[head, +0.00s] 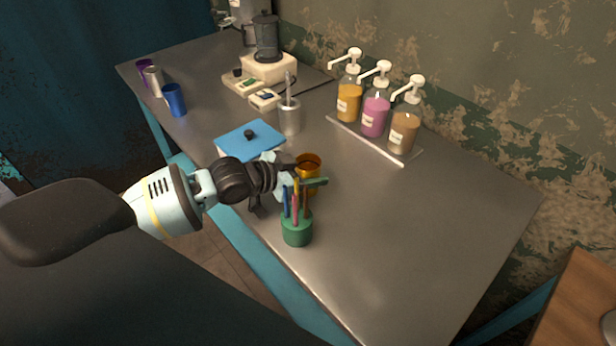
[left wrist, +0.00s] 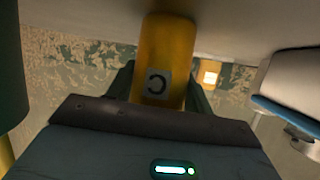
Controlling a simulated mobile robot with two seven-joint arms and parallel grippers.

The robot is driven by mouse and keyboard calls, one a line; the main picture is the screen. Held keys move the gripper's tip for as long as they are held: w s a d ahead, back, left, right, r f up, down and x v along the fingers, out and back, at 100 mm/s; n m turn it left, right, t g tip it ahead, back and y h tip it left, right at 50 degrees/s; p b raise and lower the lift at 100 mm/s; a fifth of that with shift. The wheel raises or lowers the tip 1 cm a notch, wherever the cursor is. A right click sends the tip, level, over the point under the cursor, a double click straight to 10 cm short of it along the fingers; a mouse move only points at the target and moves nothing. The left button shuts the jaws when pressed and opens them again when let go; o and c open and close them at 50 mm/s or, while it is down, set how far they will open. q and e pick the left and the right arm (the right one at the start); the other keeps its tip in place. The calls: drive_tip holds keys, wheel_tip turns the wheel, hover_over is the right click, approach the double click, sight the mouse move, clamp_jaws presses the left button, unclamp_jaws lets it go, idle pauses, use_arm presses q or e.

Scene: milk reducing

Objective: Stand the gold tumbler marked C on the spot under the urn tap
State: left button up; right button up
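The gold tumbler (head: 309,165) stands upright on the counter, partly hidden behind the green cup's pens. In the left wrist view, which is upside down, the tumbler (left wrist: 168,50) shows its C label, and its base appears to rest on the counter. My left gripper (head: 278,182) is at the tumbler, with a finger along each side of it in the wrist view. I cannot tell whether the fingers press on it. A grey metal vessel, perhaps the urn, (head: 243,12) is cut off at the far end. Its tap and the spot are not clear. My right gripper is out of view.
A green pen cup (head: 297,229) stands close in front of the tumbler. A blue-lidded box (head: 249,138) and a metal utensil pot (head: 289,117) are behind. Pump bottles (head: 375,115) line the wall. Blue (head: 175,100), silver (head: 153,82) and purple (head: 144,68) tumblers stand far left. The right counter is clear.

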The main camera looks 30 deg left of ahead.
sight(317, 160)
use_arm(q)
drive_tip(key=c, duration=0.4)
drive_tip(key=shift+o, duration=0.2)
drive_tip(key=shift+r, duration=0.1)
